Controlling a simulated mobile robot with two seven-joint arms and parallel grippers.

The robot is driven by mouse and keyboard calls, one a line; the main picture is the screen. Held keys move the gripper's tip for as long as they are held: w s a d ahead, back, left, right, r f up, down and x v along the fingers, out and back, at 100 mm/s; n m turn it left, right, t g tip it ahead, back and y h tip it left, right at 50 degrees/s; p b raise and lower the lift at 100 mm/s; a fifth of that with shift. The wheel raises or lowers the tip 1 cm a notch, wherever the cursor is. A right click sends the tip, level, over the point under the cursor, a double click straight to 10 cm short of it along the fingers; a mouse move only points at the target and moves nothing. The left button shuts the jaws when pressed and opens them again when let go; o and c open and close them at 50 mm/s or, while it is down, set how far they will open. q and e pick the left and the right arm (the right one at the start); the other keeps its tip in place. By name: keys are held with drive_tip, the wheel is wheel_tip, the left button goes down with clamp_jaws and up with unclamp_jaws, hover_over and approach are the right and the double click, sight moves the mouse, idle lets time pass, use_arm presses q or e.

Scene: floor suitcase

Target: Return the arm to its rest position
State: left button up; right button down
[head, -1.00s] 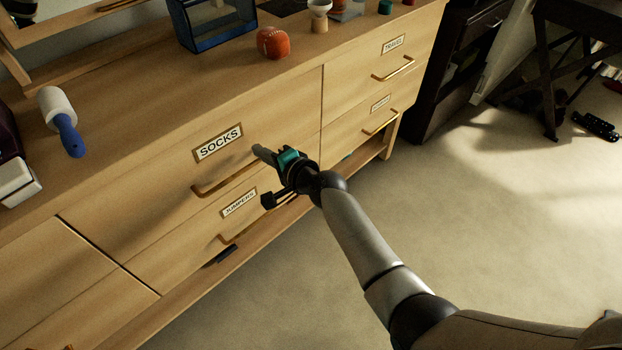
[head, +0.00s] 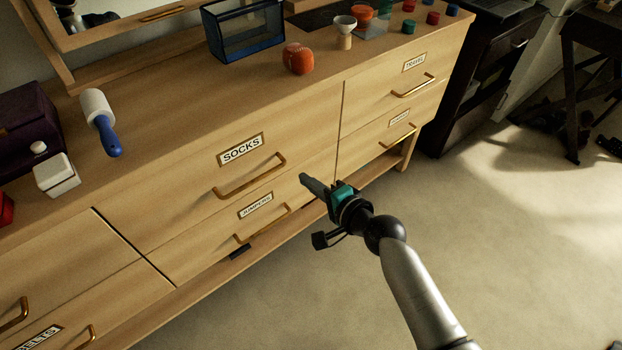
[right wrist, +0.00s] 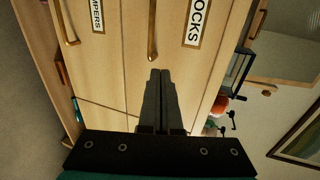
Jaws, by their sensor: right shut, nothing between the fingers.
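My right gripper (head: 306,181) is in front of the wooden dresser, near the drawers labelled SOCKS and JUMPERS, apart from their handles in the head view. Its fingers are shut with nothing between them. In the right wrist view the closed fingers (right wrist: 160,75) point toward the dresser front, with the SOCKS drawer handle (right wrist: 152,30) ahead of them. My right arm (head: 415,285) reaches in from the lower right. My left gripper is not in view. The SOCKS drawer (head: 180,205) and the JUMPERS drawer (head: 205,242) look closed.
On the dresser top (head: 190,90) are a lint roller (head: 100,115), a white box (head: 57,174), a dark glass case (head: 245,38), an orange ball-like object (head: 298,59) and several small items. Open carpet (head: 520,250) lies to the right. A dark cabinet (head: 465,80) stands beyond the dresser.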

drive_tip(key=shift+s+d+r, duration=0.1)
drive_tip(key=shift+s+d, duration=0.05)
drive_tip(key=shift+s, duration=0.15)
drive_tip(key=s+d+f+n+g+h, duration=0.2)
drive_tip(key=s+d+f, duration=0.2)
drive_tip(key=f, duration=0.4)
drive_tip(key=s+d+f+n+g+h, duration=0.1)
drive_tip(key=s+d+f+h, duration=0.15)
drive_tip(key=s+f, duration=0.4)
drive_tip(key=s+d+f+n+g+h, duration=0.1)
drive_tip(key=s+d+f+n+g, duration=0.15)
drive_tip(key=d+f, duration=0.45)
drive_tip(key=s+d+f+n+g+h, duration=0.1)
drive_tip(key=s+d+f+n, duration=0.1)
drive_tip(key=s+f, duration=0.2)
drive_tip(key=s+d+f+n+g+h, duration=0.1)
drive_tip(key=s+d+f+n, duration=0.2)
drive_tip(key=s, duration=0.8)
drive_tip(key=s+d+f+n+g+h, duration=0.1)
drive_tip(key=s+d+f+n+g, duration=0.1)
drive_tip(key=s+f, duration=0.5)
drive_tip(key=shift+s+d+n+h, duration=0.35)
drive_tip(key=shift+s+d, duration=0.05)
drive_tip(key=shift+s, duration=0.35)
